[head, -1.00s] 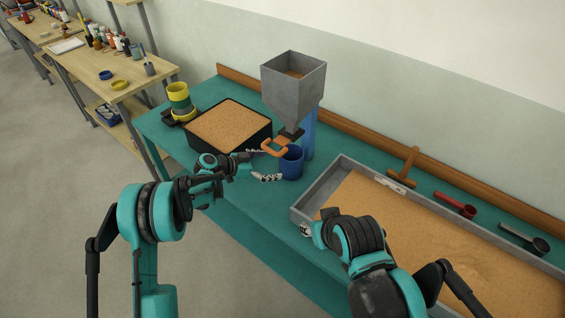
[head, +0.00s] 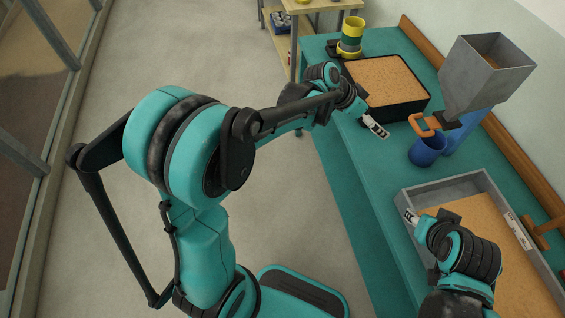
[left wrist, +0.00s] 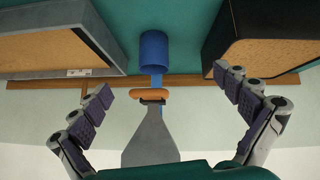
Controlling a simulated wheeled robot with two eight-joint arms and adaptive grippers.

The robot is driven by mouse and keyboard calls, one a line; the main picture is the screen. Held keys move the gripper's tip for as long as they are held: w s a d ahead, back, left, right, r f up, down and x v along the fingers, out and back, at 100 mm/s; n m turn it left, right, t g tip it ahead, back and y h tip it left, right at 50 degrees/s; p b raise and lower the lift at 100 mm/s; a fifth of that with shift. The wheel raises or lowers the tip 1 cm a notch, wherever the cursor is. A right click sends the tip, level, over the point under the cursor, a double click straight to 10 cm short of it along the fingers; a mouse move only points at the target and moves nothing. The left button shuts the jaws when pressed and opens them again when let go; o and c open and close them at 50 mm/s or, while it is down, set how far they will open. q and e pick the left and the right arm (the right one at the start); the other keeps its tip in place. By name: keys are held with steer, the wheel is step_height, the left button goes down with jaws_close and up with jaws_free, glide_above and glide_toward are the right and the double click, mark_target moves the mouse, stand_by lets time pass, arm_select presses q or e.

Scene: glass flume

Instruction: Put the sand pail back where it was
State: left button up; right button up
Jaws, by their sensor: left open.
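The blue sand pail (head: 428,148) stands upright on the teal bench, in front of the blue post of the grey hopper (head: 486,76). The hopper's orange handle (head: 427,124) is just above and behind the pail's rim. In the left wrist view the pail (left wrist: 156,52) shows upside down, between and beyond the fingers.
The grey sand tray (head: 408,196) fills the bench's near right. Bare bench lies between the pail and the tray.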

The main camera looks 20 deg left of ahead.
arm_select(q)
steer(key=s+a+n+t+y, duration=0.1)
steer(key=s+a+n+y, duration=0.2)
steer(key=s+a, duration=0.5)
steer(key=s+a+n+t+y, duration=0.1)
steer(key=s+a+n+y, duration=0.3)
steer(key=s+a, duration=0.5)
steer(key=s+n, duration=0.1)
steer(key=s, duration=0.6)
steer(key=shift+s+a+r+n, duration=0.15)
steer(key=shift+s+n, duration=0.05)
steer(key=shift+n, duration=0.1)
